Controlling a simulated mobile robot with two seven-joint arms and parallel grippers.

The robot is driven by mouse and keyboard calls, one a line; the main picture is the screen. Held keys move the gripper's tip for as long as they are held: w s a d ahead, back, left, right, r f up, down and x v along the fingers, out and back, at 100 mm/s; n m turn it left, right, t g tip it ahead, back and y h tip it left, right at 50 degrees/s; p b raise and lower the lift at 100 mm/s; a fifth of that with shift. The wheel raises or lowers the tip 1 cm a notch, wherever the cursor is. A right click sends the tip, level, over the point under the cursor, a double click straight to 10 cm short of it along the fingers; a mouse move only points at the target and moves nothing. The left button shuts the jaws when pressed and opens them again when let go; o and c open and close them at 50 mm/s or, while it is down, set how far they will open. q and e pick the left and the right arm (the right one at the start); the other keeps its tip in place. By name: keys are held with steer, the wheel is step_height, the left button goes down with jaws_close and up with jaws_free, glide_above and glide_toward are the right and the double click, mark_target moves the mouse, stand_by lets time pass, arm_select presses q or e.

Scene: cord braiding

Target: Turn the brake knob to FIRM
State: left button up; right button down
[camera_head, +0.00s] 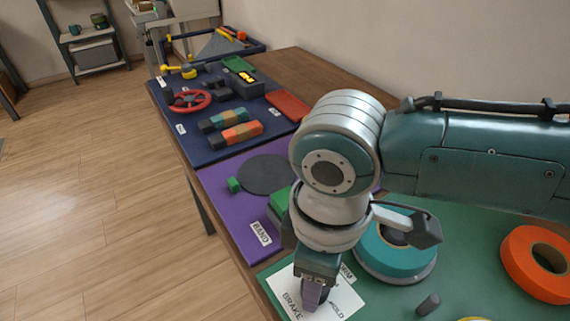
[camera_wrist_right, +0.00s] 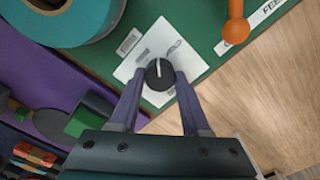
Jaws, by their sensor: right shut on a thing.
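The brake knob (camera_wrist_right: 153,79) is a small dark round knob with a white pointer line. It stands on a white label card (camera_wrist_right: 186,62) on the green mat. In the right wrist view the pointer line runs toward the top of the picture. The card's markings are too blurred there to read; in the head view the card (camera_head: 346,302) shows the word BRAKE. My right gripper (camera_wrist_right: 158,88) is shut on the knob, one finger on each side. In the head view my right gripper (camera_head: 313,292) comes down over the card and largely hides the knob. My left gripper is in neither view.
A teal spool (camera_head: 398,262) stands close beside the card, with an orange ring (camera_head: 541,264) farther right. A purple mat (camera_head: 224,206) and a navy mat (camera_head: 196,134) with several objects lie beyond. The wrist view shows an orange-knobbed lever (camera_wrist_right: 236,30) near the table edge.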

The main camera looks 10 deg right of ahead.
steer(key=n+p, duration=0.1)
steer(key=n, duration=0.2)
steer(key=shift+n, duration=0.4)
steer(key=shift+n+p, duration=0.35)
steer(key=shift+n, duration=1.65)
steer(key=shift+c, duration=1.9)
jaws_free()
step_height(320, 180, up, 10)
steer(key=p, duration=0.2)
steer(key=shift+p, duration=0.35)
